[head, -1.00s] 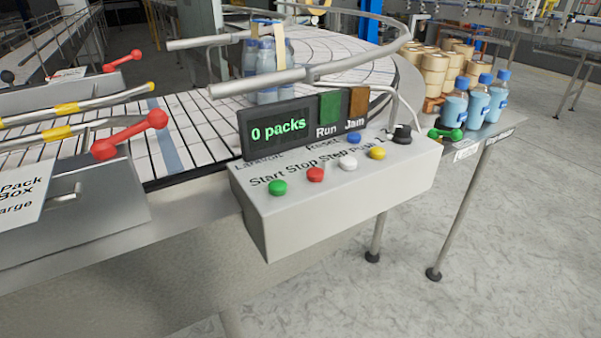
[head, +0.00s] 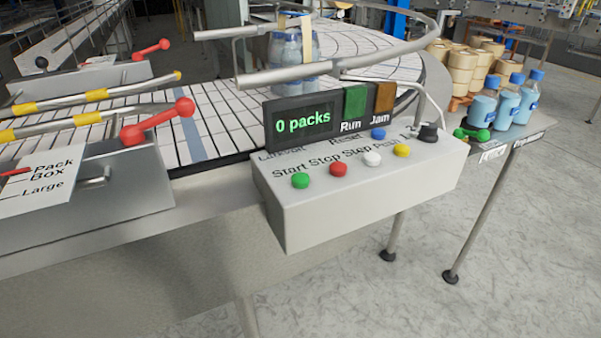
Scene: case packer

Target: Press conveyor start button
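The control box (head: 365,205) is a light grey panel at the front edge of the conveyor. Its green button (head: 300,180), labelled Start, is at the left end of the front row. A red Stop button (head: 338,169), a white button (head: 372,158) and a yellow button (head: 401,150) follow to its right. A blue button (head: 378,133) sits behind them. The display (head: 303,122) reads "0 packs", with a green Run panel (head: 355,101) and an amber Jam panel (head: 385,97) beside it. Neither of my grippers is in view.
The conveyor (head: 215,120) curves behind the box, carrying bottles (head: 293,52) under a guide rail (head: 310,73). A red handle (head: 158,121) stands at left. Blue bottles (head: 507,105) and tape rolls (head: 466,68) stand at right. The floor in front is clear.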

